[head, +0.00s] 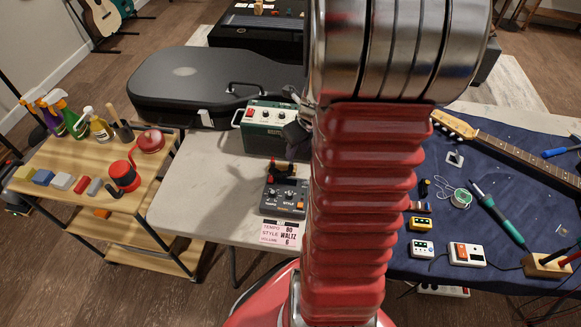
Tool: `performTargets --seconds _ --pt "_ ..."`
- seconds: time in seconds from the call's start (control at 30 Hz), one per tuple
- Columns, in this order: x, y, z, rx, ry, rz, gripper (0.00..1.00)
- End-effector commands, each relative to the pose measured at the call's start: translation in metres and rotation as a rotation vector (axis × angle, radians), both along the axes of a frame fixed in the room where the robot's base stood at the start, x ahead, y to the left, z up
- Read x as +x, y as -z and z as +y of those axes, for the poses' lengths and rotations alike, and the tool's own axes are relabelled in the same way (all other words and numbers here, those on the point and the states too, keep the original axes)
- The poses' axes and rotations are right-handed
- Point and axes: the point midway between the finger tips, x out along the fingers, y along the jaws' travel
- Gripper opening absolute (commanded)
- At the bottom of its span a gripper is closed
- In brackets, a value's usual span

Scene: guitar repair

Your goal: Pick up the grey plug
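My red arm fills the middle of the head view and hides much of the table. What looks like my gripper (279,174), dark with red parts, shows just left of the arm, over the back edge of a grey rhythm box (285,197). It is too small to tell whether its fingers are open or shut, or whether they touch anything. I cannot make out a grey plug for certain. It may be hidden by my arm or gripper. A small grey block (95,187) lies on the wooden cart, but it does not clearly look like a plug.
A green amplifier (266,130) stands behind the rhythm box, and a black guitar case (200,85) lies behind that. A pink card (281,233) lies in front. A blue mat (520,170) at right holds a guitar neck, soldering iron and pedals. The left tabletop (195,185) is clear.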

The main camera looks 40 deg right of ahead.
Motion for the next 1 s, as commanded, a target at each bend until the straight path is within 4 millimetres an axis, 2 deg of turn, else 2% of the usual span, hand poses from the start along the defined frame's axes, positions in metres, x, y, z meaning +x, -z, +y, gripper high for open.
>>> performTargets --seconds 0.23,0.73,1.0 --pt "0.006 0.022 -0.001 0.001 0.001 0.001 0.33" --pt "0.008 0.028 0.0 0.001 0.0 0.002 0.33" --pt "0.016 0.054 0.001 0.003 0.0 0.003 0.33"
